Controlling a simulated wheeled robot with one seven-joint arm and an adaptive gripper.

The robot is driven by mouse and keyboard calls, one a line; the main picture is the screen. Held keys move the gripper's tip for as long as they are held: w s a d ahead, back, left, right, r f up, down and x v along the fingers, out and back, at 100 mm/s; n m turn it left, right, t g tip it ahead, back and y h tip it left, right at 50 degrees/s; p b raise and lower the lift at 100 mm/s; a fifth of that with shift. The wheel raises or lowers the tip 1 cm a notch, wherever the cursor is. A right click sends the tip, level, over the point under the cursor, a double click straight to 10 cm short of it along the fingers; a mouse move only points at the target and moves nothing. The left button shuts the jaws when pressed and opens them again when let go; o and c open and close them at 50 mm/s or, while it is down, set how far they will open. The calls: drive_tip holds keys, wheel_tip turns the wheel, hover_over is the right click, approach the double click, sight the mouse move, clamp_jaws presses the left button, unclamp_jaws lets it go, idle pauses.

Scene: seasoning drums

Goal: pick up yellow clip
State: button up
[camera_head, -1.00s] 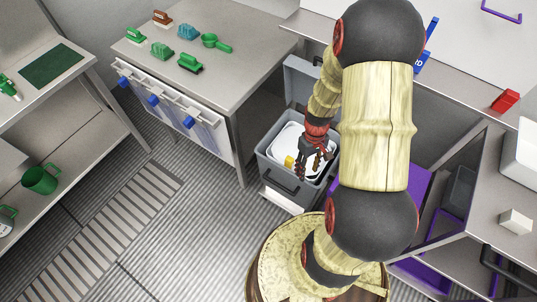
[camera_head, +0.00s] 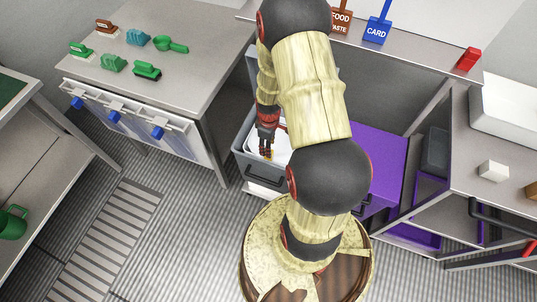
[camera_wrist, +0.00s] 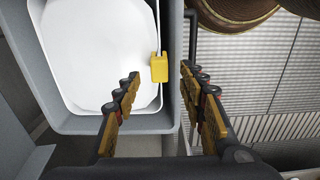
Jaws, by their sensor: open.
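The yellow clip (camera_wrist: 159,67) is a small block at the right rim of a white tub (camera_wrist: 98,50), which sits inside a grey bin (camera_wrist: 172,40). My gripper (camera_wrist: 160,73) is open. In the wrist view its fingertips lie either side of the clip, with gaps on both sides; the height between them and the clip is hard to tell. In the head view my gripper (camera_head: 266,152) points down into the bin (camera_head: 240,150), and its fingers mostly hide the clip; only a trace of yellow shows.
A grey counter (camera_head: 190,75) with several brushes and a green scoop (camera_head: 171,44) stands at the left of the bin. A purple bin (camera_head: 375,150) stands to its right. Ribbed floor lies open in front.

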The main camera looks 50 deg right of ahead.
wheel_tip(320, 180, down, 5)
drive_tip(key=shift+r+b, duration=0.2)
drive_tip(key=shift+b, duration=0.8)
drive_tip(key=shift+c, duration=0.8)
drive_tip(key=c, duration=0.8)
drive_tip(key=shift+r, duration=0.1)
drive_tip(key=shift+c, duration=0.3)
